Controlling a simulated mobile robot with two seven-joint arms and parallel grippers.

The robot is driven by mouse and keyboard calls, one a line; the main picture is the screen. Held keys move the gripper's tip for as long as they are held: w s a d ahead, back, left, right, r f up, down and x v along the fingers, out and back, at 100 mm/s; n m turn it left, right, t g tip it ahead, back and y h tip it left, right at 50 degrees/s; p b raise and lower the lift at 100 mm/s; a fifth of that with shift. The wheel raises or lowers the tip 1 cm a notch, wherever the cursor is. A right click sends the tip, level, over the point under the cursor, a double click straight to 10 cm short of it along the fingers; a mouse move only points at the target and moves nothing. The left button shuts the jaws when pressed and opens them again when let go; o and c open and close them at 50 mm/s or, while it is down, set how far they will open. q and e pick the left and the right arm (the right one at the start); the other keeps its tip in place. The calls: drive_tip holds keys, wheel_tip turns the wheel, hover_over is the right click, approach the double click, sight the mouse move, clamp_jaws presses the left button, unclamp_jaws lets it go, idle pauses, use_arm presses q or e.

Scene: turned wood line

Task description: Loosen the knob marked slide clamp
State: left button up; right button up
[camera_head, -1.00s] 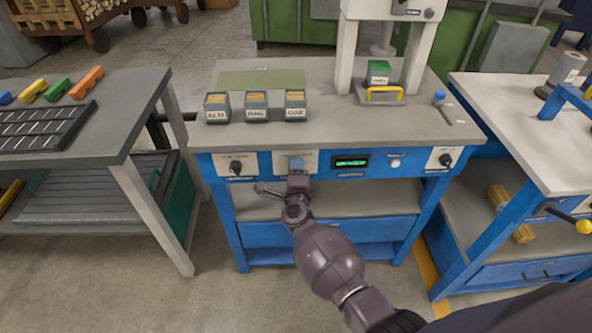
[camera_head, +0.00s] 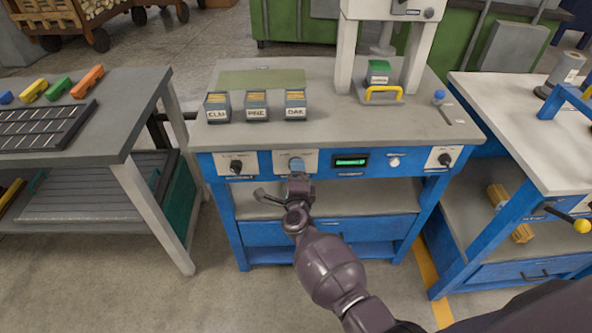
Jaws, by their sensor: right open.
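The blue workbench front carries a left black knob (camera_head: 236,166), a middle panel with a blue knob (camera_head: 296,164) and a right black knob (camera_head: 444,159). Their lettering is too small to read, so I cannot tell which is marked slide clamp. My right gripper (camera_head: 298,180) is open, just in front of and below the middle blue knob. It hides the panel's lower part, and I cannot tell whether it touches the knob. My left gripper is not in view.
A green-lit display (camera_head: 351,161) and a pale button (camera_head: 394,162) sit right of the middle knob. Bins marked ELM (camera_head: 217,107), PINE (camera_head: 256,106) and OAK (camera_head: 295,105) stand on the bench top (camera_head: 335,125). A grey table (camera_head: 120,130) stands left.

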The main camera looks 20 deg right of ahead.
drive_tip(key=v, duration=0.8)
drive_tip(key=shift+s+p, duration=0.3)
drive_tip(key=shift+p, duration=0.15)
drive_tip(key=shift+a+r, duration=0.1)
drive_tip(key=w+a+r+n+t+y, duration=0.1)
drive_tip(key=a+r+n+y, duration=0.3)
drive_tip(key=n, duration=0.5)
drive_tip(key=s+d+f+n+g, duration=0.2)
drive_tip(key=s+d+f+n, duration=0.1)
drive_tip(key=s, duration=0.6)
drive_tip(key=s+d+f+n+g, duration=0.2)
drive_tip(key=s+d+n, duration=0.4)
drive_tip(key=s, duration=0.4)
drive_tip(key=s+d+f+n+g+y, duration=0.1)
drive_tip(key=s+d+f+n+g, duration=0.2)
drive_tip(key=s, duration=0.6)
drive_tip(key=d+n, duration=0.2)
drive_tip(key=shift+s+d+f+n, duration=0.15)
drive_tip(key=shift+s+f+n, duration=0.05)
drive_tip(key=shift+f+n, duration=0.1)
